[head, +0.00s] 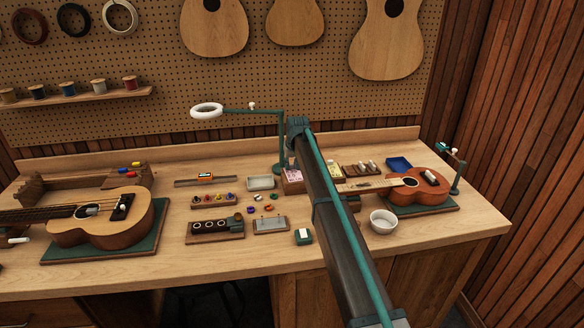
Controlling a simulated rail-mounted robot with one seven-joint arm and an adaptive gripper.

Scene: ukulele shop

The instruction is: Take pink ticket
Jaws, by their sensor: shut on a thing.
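A small pale-pink patch (294,175), possibly the pink ticket, shows on a brown wooden holder (292,187) on the workbench, just left of my arm. It is too small to tell for sure. A yellowish slip (334,168) shows just right of my arm. My arm crosses the middle of the head view and hides what lies between these two. My gripper does not show; it seems to be hidden behind my arm, so I cannot see its jaws or what is in them.
A ring lamp (207,110) on a green stand rises behind the holder. A ukulele (420,187) lies at right, near a white bowl (383,221) and blue tray (399,164). Another (103,217) lies at left. Small parts trays (215,237) fill the middle; the front edge is clear.

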